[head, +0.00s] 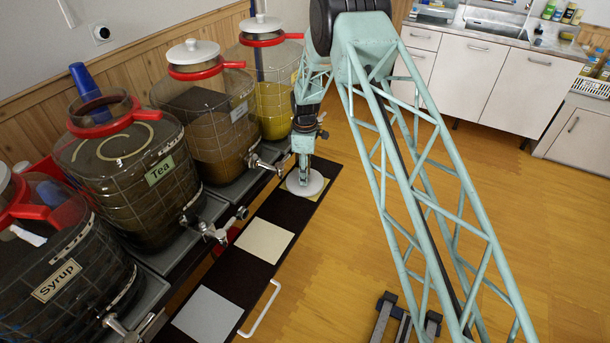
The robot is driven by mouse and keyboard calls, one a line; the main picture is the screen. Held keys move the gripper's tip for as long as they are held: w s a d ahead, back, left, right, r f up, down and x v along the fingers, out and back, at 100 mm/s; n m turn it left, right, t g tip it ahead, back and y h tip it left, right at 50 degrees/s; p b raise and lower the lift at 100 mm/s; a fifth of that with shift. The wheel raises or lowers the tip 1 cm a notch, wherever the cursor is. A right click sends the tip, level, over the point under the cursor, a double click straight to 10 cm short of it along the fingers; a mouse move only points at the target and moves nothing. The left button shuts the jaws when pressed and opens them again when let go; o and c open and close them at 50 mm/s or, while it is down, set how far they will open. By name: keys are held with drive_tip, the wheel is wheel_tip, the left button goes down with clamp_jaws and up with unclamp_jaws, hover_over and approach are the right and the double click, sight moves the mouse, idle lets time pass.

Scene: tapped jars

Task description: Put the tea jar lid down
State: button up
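The tea jar (128,185), with a "Tea" label and a red collar, stands on the left with its top open. The white round tea jar lid (311,186) is low over a cream square at the far end of a dark board (262,270). I cannot tell whether the lid touches the square. My gripper (304,176) points down with its fingers at the middle of the lid and appears shut on its knob. The fingers hide the knob.
A syrup jar (70,275) stands nearer, and two white-lidded jars (208,120) (272,80) stand farther along. Metal taps (215,229) stick out towards the board. A cream square (265,241) and a grey square (207,314) on the board are bare.

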wheel_tip(320, 180, up, 12)
drive_tip(key=p, duration=0.2)
drive_tip(key=shift+r+p, duration=0.15)
drive_tip(key=shift+p, duration=0.2)
idle(0.4)
idle(0.9)
